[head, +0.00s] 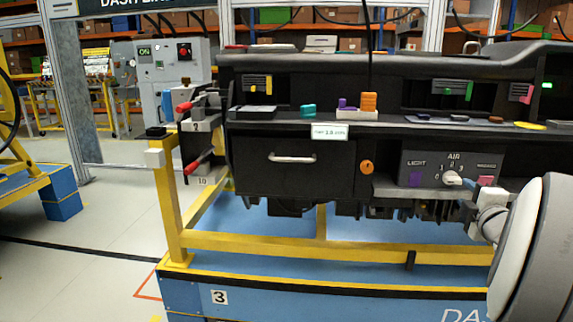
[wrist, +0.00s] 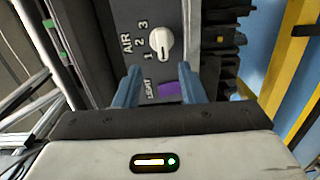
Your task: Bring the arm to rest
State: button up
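My gripper (wrist: 158,70) is open, with its two blue fingers apart and nothing held between them. Its fingertips point at the control panel, just short of the white AIR knob (wrist: 160,45) in the wrist view. A purple button (wrist: 172,91) by the LIGHT label shows between the fingers. In the head view my arm comes in from the lower right. A blue finger (head: 467,183) shows close beside the AIR knob (head: 452,178). I cannot tell whether it touches the knob.
The black dashboard (head: 400,88) stands on a yellow frame (head: 320,246) over a blue base. A drawer (head: 290,165) with a silver handle is closed. Small coloured parts sit on the dashboard shelf, including an orange block (head: 369,102).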

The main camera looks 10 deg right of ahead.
jog(key=s+a+r+m+g+p, duration=0.3)
jog(key=a+r+m+g+p, duration=0.6)
jog(key=a+p, duration=0.75)
jog(key=s+a+r+m+g+y+p, duration=0.2)
jog(key=s+a+r+m+p, duration=0.1)
jog(key=s+a+p, duration=0.5)
jog(key=s+a+r+m+g+y+p, duration=0.2)
jog(key=s+a+r+p, duration=0.3)
jog(key=s+a+p, duration=0.3)
jog(key=shift+s+a+m+g+y, duration=0.3)
jog(key=shift+s+a+m+g, duration=0.1)
jog(key=shift+s+a+g, duration=0.35)
